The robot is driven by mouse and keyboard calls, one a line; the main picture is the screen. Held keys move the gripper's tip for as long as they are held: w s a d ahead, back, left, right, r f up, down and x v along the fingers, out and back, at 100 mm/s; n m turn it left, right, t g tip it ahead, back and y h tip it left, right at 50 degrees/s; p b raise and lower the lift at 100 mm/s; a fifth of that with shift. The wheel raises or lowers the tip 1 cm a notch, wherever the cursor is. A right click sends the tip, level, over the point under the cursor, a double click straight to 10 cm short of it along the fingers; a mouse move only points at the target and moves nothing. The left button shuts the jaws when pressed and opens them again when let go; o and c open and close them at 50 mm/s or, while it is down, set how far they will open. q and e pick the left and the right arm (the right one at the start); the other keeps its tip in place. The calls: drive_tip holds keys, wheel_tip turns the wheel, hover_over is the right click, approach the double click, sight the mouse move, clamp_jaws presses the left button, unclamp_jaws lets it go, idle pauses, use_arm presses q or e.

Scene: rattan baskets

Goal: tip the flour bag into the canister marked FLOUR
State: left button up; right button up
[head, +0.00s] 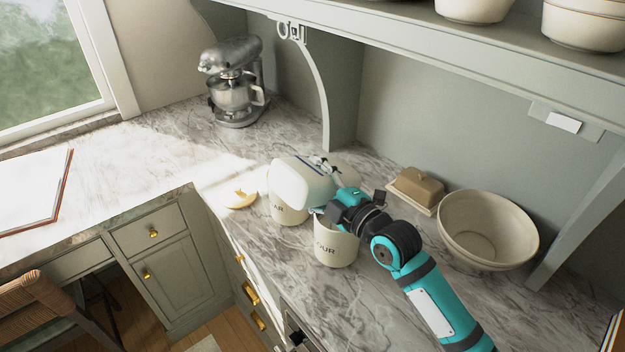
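The flour bag (296,184), white with a dark blue stripe, lies tipped well over on its side above the canisters. My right gripper (329,190) is shut on its right end and holds it up. The FLOUR canister (335,251), cream and upright, stands on the counter below the gripper, with only "OUR" of its label showing. Its opening is mostly hidden by the gripper and bag. I cannot tell where the bag's mouth points or whether flour is coming out. My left gripper is not in view.
A second cream canister (288,213), its label ending in "AR", stands left of the FLOUR one, partly under the bag. A yellowish item (239,200) lies further left. A butter dish (416,189) and large bowl (488,229) stand right. A mixer (235,90) stands behind.

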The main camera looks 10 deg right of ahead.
drive_tip(key=shift+w+d+r+m+p, duration=0.25)
drive_tip(key=shift+d+r+m+p, duration=0.15)
drive_tip(key=shift+r+m+p, duration=0.3)
drive_tip(key=shift+w+d+r+m+p, duration=0.25)
drive_tip(key=shift+d+r+m+p, duration=0.25)
drive_tip(key=shift+m, duration=0.4)
idle(1.2)
drive_tip(key=shift+a, duration=0.1)
drive_tip(key=n+b, duration=0.1)
drive_tip(key=f+n+b, duration=0.1)
drive_tip(key=b, duration=0.1)
drive_tip(key=d+f+n+b, duration=0.1)
drive_tip(key=n+b, duration=0.1)
drive_tip(key=shift+w+f, duration=0.1)
drive_tip(key=shift+w, duration=0.25)
drive_tip(key=shift+w+d+f+n+b, duration=0.2)
drive_tip(key=shift+d+n+b, duration=0.15)
drive_tip(key=shift+n, duration=0.55)
drive_tip(key=shift+w+d+n, duration=0.1)
drive_tip(key=shift+n, duration=0.4)
drive_tip(key=shift+r, duration=0.1)
